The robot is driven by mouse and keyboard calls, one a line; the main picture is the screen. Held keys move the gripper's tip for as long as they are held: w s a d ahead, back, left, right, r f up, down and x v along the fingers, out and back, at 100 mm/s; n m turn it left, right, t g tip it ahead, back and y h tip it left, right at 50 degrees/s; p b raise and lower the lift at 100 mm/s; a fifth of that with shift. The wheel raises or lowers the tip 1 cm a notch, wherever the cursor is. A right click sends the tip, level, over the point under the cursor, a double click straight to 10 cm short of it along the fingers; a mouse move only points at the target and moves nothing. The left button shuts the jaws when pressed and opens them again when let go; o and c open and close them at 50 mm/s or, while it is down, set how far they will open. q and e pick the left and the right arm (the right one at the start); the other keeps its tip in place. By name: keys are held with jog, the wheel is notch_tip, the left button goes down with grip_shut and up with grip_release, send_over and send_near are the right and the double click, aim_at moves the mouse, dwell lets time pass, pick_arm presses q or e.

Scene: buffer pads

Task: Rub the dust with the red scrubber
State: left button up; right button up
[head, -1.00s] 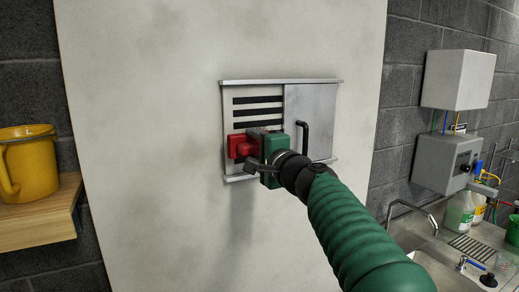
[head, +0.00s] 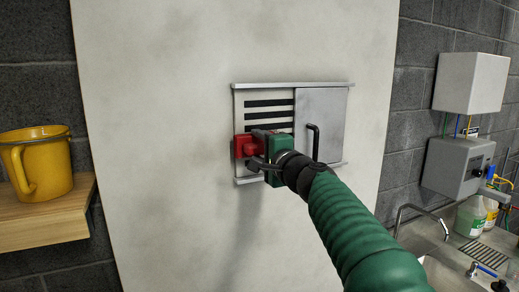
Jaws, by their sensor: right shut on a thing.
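The red scrubber (head: 245,146) is at the lower left of the slotted vent (head: 268,104) on the pale wall panel. My right gripper (head: 262,148) is shut on the scrubber, and the arm comes in from the lower right. The scrubber is at the vent's left edge, over the lower slots; I cannot tell whether it touches the surface. Faint grey, dusty smudges show on the wall panel (head: 160,150). The gripper and arm hide the lower part of the vent. My left gripper is not in view.
A sliding metal cover (head: 335,115) with a black handle (head: 315,141) sits right of the slots, close to my wrist. A yellow pitcher (head: 38,163) stands on a wooden shelf (head: 45,220) at left. A sink area (head: 440,245) with bottles is at lower right.

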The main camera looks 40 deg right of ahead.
jog(key=shift+w+d, duration=0.15)
jog(key=shift+w, duration=0.35)
jog(key=shift+d, duration=0.1)
